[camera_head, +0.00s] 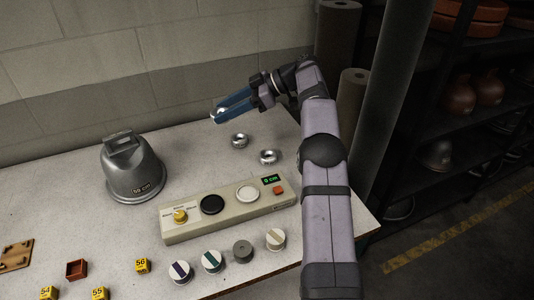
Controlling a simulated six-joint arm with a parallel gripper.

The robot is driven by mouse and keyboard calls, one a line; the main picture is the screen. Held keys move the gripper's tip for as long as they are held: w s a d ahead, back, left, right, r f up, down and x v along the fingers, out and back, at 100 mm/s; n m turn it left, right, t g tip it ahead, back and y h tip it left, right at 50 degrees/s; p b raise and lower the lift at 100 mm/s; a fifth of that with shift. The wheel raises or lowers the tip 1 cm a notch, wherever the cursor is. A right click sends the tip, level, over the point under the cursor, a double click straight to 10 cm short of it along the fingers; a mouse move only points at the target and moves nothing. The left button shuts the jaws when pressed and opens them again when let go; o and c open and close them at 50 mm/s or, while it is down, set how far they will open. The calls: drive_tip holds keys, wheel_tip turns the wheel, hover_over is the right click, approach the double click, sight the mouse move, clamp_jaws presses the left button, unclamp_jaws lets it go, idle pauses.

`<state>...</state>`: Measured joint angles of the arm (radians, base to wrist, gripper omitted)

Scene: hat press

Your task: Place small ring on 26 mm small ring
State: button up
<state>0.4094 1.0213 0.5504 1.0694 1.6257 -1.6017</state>
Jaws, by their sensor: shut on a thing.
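My gripper (232,107), with blue fingers, reaches left above the back part of the table and is shut on a small shiny ring (217,115) at its fingertips. The ring is only partly visible. Two small silver rings lie on the table to the right of centre: one ring (239,141) below my gripper in the picture, and another ring (269,157) further right and nearer. The held ring appears above the table, apart from both. I cannot read any size marking on the rings.
A grey hat form (133,168) marked 59 cm stands at left. A beige control box (225,208) with knob, buttons and display lies mid-table. Several round knobs (211,262), yellow numbered cubes (142,266) and a brown box (76,269) are in front. A wall stands behind.

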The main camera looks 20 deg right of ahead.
drive_tip(key=s+d+r+m+t, duration=0.1)
drive_tip(key=s+d+r, duration=0.2)
drive_tip(key=d+r, duration=0.15)
drive_tip(key=m+t+h+p, duration=0.1)
drive_tip(key=m+t+h, duration=0.4)
drive_tip(key=m, duration=0.1)
hover_over(273, 157)
wheel_tip(273, 157, down, 9)
drive_tip(key=shift+f+p, duration=1.4)
drive_tip(key=shift+f, duration=3.6)
drive_tip(key=shift+f+b, duration=0.2)
drive_tip(key=shift+b, duration=0.2)
drive_tip(key=o, duration=1.2)
drive_tip(key=shift+c, duration=0.2)
